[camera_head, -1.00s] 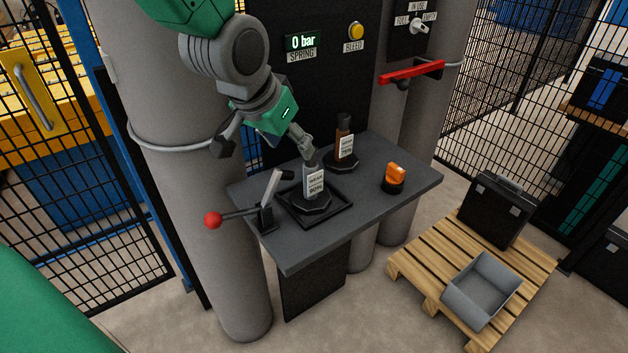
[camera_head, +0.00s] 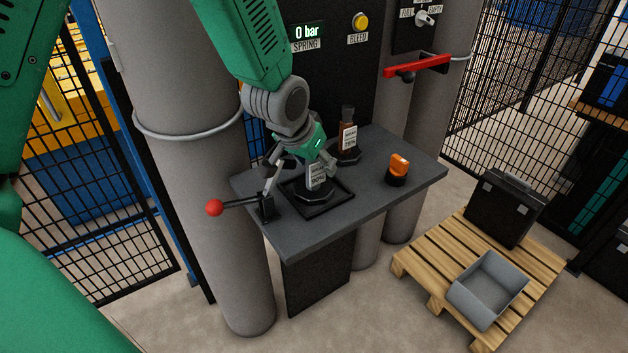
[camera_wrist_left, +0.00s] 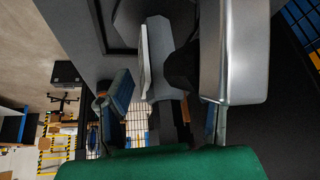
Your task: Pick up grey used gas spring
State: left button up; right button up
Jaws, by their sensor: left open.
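The grey used gas spring (camera_head: 317,178) stands upright in a dark base on a square black tray (camera_head: 341,199) on the bench. Its white label faces the head camera, and my gripper hides its upper part. My left gripper (camera_head: 302,168) is open at the spring's upper part, with fingers to either side of it. In the left wrist view the spring (camera_wrist_left: 158,60) shows between the open fingers, and I cannot tell whether they touch it. My right gripper is not in view.
A clamp lever with a red knob (camera_head: 215,208) stands close left of the tray. A brown spring (camera_head: 348,138) stands behind and an orange beacon (camera_head: 398,165) to the right on the dark bench (camera_head: 375,195). A grey bin (camera_head: 487,290) sits on a pallet (camera_head: 432,262).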

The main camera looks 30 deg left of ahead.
pick_arm(q)
jog(key=shift+s+d+r, duration=0.15)
jog(key=shift+d+r, duration=0.05)
jog(key=shift+d, duration=0.15)
jog(key=shift+a, duration=0.1)
jog(key=c, duration=0.7)
jog(key=shift+a+f, duration=0.1)
jog(key=shift+a, duration=0.1)
grip_shut()
jog(key=shift+a+f, duration=0.1)
jog(key=shift+a, duration=0.35)
jog(key=shift+d+r, duration=0.35)
jog(key=shift+d, duration=0.1)
notch_tip(320, 180, up, 7)
jog(key=shift+a+p, duration=0.15)
jog(key=shift+p, duration=0.35)
jog(key=s+d, duration=0.3)
jog(key=d, duration=0.6)
jog(key=s+d, duration=0.4)
jog(key=d, duration=0.5)
jog(key=shift+s+f, duration=0.2)
jog(key=shift+s, duration=0.1)
